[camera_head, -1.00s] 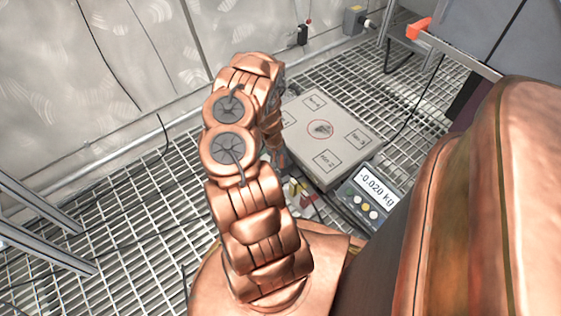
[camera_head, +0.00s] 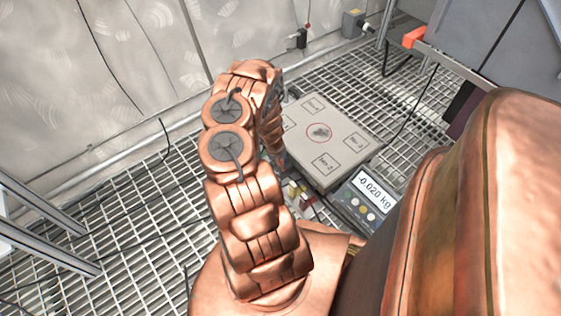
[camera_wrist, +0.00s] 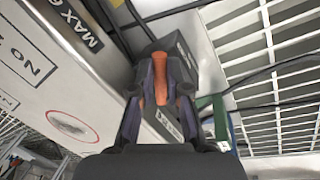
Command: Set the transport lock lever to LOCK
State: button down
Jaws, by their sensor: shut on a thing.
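In the wrist view my gripper (camera_wrist: 160,80) is shut on a narrow orange piece (camera_wrist: 161,88), apparently the lever, beside the edge of a pale platform scale. The fingers cover much of it, and I cannot read which setting it stands at. A small plate with lettering (camera_wrist: 168,126) shows between the fingers, too small to read. In the head view the scale's top (camera_head: 325,135) carries numbered squares and a red round mark. My arm hides the gripper and lever there.
The scale's display (camera_head: 367,194) reads -0.020 kg. Small coloured items (camera_head: 297,191) lie beside my arm. A dark block (camera_wrist: 172,46) stands just beyond the fingertips. Cables run across the grating floor (camera_head: 130,215). An orange-ended bar (camera_head: 413,37) is at upper right.

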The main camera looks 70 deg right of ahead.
jog(key=shift+s+d+n+t+h+p, duration=0.15)
jog(key=shift+s+d+n+p, duration=0.15)
jog(key=shift+n+p, duration=0.8)
jog(key=shift+s+d+n+t+h+p, duration=0.25)
jog(key=shift+n+p, duration=0.65)
jog(key=shift+p, duration=0.4)
jog(key=shift+s+d+n+t+h+p, duration=0.1)
jog(key=shift+s+d+n+p, duration=0.2)
jog(key=shift+n+p, duration=0.8)
jog(key=c, duration=1.2)
grip_release()
jog(key=shift+a, duration=0.1)
jog(key=shift+o, duration=0.2)
jog(key=shift+r, duration=0.1)
